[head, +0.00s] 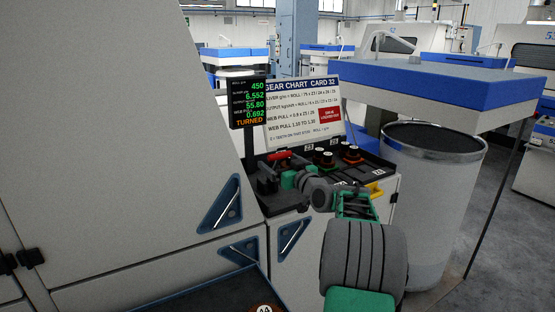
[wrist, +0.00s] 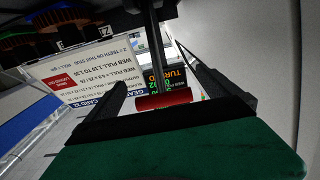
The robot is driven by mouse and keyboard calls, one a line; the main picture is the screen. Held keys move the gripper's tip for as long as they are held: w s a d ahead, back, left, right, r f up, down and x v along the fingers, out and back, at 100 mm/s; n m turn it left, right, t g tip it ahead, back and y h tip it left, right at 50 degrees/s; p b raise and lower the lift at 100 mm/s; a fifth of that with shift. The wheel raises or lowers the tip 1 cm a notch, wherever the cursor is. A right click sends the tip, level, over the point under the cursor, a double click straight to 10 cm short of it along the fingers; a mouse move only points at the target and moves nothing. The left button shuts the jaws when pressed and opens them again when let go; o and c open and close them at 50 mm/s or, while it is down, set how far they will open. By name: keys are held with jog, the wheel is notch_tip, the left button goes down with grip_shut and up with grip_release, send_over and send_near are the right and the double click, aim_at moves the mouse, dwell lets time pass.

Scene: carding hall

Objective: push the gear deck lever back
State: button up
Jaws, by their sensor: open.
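The gear deck lever has a red handle (head: 279,156), seen above the left part of the dark gear deck (head: 286,209) in the head view. In the wrist view, which is upside down, the red handle (wrist: 163,100) lies crosswise between my fingers, and its dark shaft (wrist: 157,40) runs to the top edge. My gripper (head: 270,181) reaches in from the right, low beside the lever. Its two dark fingers also show in the wrist view (wrist: 150,75), spread apart and not closed on the handle. Whether a finger touches the lever I cannot tell. The lever's foot is partly hidden.
Several gears (head: 350,154) stand on the deck to the right. Behind are a gear chart board (head: 302,108) and a small display (head: 248,103) reading "TURNED". A large grey can (head: 432,190) stands right of the deck; a big machine panel (head: 110,120) fills the left.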

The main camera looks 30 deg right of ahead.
jog(key=shift+w, duration=0.1)
jog(key=shift+c, duration=0.2)
jog(key=shift+r, duration=0.1)
grip_shut()
dwell(0.8)
dwell(0.3)
